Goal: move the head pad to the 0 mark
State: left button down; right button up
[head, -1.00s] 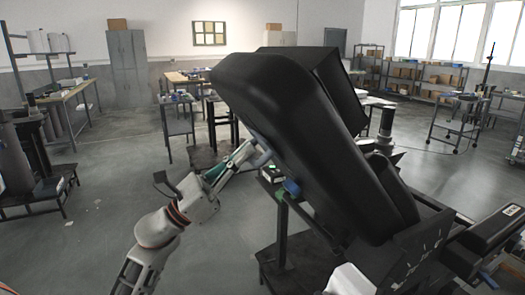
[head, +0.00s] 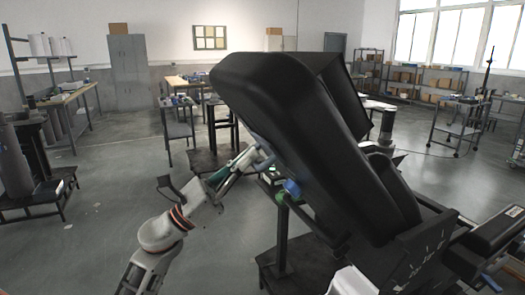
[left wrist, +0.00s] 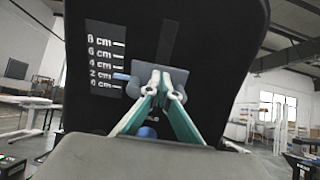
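The black padded chair back (head: 300,140) fills the middle of the head view, tilted. I cannot clearly separate the head pad from it there. The left wrist view shows a black panel (left wrist: 215,50) with a white centimetre scale (left wrist: 104,63) running from 8 cm at the top to 0 cm at the bottom. A blue pointer (left wrist: 122,76) beside the scale stands about level with 2 cm. It meets a grey plate (left wrist: 180,76). My left gripper (left wrist: 163,82) has its green-sided fingers nearly together at a small grey tab on this plate. My right gripper is out of view.
A blue knob (head: 292,188) sits near the arm under the chair back. An angle scale (head: 428,258) is at lower right. Benches (head: 70,92), a cabinet (head: 128,70) and shelves (head: 425,80) stand farther back.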

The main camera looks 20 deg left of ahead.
pick_arm(q)
jog(key=shift+w+d+f+b, duration=0.25)
jog(key=shift+w+f+b, duration=0.05)
jog(key=shift+f+b, duration=0.25)
jog(key=shift+w+d+f+b, duration=0.25)
jog(key=shift+f+b, duration=0.15)
jog(key=shift+f, duration=0.15)
dwell(0.6)
jog(key=shift+r, duration=0.2)
jog(key=shift+s+a+r+p, duration=0.35)
jog(key=shift+s+r+p, duration=0.05)
jog(key=shift+r, duration=0.2)
dwell(0.3)
jog(key=shift+s+a+f+b, duration=0.25)
jog(key=shift+f+b, duration=0.15)
jog(key=shift+f, duration=0.05)
jog(key=b+v, duration=0.5)
jog(key=v, duration=0.3)
jog(key=shift+r, duration=0.15)
